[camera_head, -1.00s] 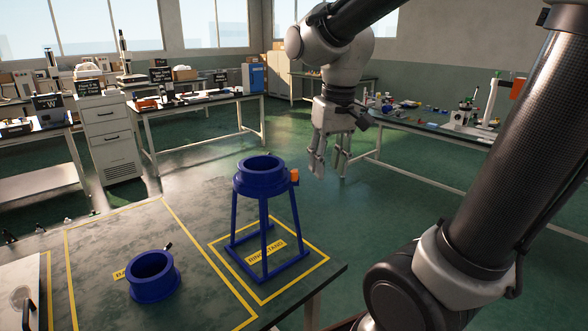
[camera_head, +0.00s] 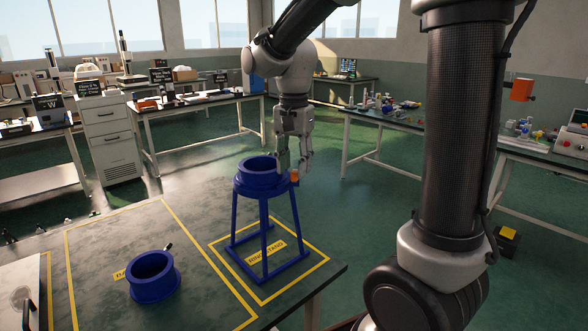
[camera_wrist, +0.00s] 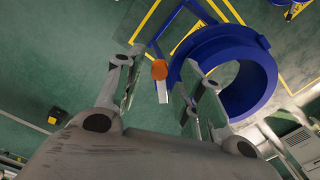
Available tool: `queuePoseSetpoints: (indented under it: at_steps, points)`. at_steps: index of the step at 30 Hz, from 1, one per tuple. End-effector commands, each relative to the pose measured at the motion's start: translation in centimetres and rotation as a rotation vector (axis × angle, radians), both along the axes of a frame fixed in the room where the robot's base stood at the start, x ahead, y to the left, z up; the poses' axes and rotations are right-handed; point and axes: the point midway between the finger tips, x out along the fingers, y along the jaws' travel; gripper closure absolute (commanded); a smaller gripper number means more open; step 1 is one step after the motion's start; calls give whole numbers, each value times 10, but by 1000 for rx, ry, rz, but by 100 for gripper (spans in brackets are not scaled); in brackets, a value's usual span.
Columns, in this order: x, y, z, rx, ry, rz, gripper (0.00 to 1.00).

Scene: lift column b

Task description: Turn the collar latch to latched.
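The blue ring stand (camera_head: 265,215) stands upright on the table inside a yellow outlined square, with a thick blue collar (camera_head: 258,172) on top. An orange latch knob (camera_head: 295,175) sticks out from the collar's right side. In the wrist view the knob (camera_wrist: 159,70) has a pale lever (camera_wrist: 162,92) beside it and lies between my fingers. My gripper (camera_head: 293,168) points down at the collar's right side, fingers apart around the knob. In the wrist view my gripper (camera_wrist: 160,85) shows a gap on both sides of the knob. The collar (camera_wrist: 243,95) is to the right there.
A second blue ring (camera_head: 153,277) with a small dark handle sits on the table at the left, within another yellow outline. A pale panel (camera_head: 18,295) lies at the table's left edge. Open green floor (camera_head: 400,230) lies right of the table.

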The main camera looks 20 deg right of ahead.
Motion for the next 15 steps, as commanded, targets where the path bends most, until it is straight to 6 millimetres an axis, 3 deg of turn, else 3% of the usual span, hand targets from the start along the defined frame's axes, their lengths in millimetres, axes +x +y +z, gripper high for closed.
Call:
queuePoseSetpoints:
  at_steps: [5,13,15]
  points:
    - [0,0,-15,1,-1,1,62]
    - [0,0,-16,0,-1,1,62]
    - [0,0,-16,0,-1,1,75]
